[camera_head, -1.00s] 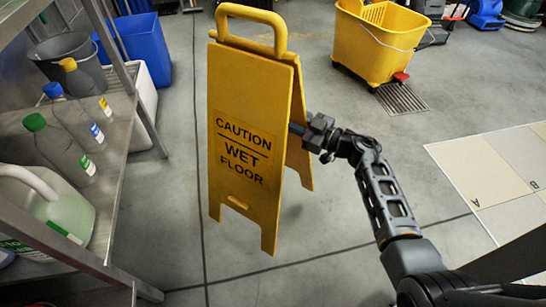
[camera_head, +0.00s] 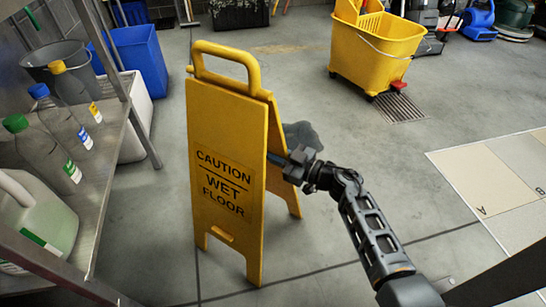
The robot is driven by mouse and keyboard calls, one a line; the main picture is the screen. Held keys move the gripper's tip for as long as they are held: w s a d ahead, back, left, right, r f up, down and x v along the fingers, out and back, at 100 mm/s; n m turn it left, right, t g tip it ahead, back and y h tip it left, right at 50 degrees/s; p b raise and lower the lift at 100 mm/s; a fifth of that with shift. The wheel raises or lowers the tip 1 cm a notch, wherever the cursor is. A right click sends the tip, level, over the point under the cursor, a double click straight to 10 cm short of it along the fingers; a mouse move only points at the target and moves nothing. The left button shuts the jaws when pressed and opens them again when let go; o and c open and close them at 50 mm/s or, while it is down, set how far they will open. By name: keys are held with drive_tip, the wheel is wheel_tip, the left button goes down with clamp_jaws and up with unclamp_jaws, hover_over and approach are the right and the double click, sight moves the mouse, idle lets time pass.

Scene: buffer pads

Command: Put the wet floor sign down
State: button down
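The yellow wet floor sign (camera_head: 226,140) is upright in the left middle, its "CAUTION WET FLOOR" panel facing me and its rear leg spread behind on the right. My gripper (camera_head: 280,160) reaches in from the right and is shut on the sign at the front panel's right edge. The fingertips are partly hidden by the panel. Whether the sign's feet touch the floor or hang just above it is hard to tell.
A metal shelf (camera_head: 112,165) with several bottles stands close on the left, with a blue bin (camera_head: 140,55) behind it. A yellow mop bucket (camera_head: 378,50) stands at the back by a floor grate (camera_head: 400,107). Pale marked pads (camera_head: 480,180) lie right. The floor between is clear.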

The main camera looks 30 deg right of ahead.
idle(0.3)
drive_tip(key=c, duration=1.5)
unclamp_jaws()
drive_tip(key=shift+f, duration=0.25)
drive_tip(key=o, duration=0.4)
drive_tip(key=shift+r, duration=0.1)
drive_tip(key=shift+s+r, duration=0.1)
drive_tip(key=shift+r, duration=0.1)
drive_tip(key=shift+p+v, duration=2.1)
drive_tip(key=shift+v, duration=3.85)
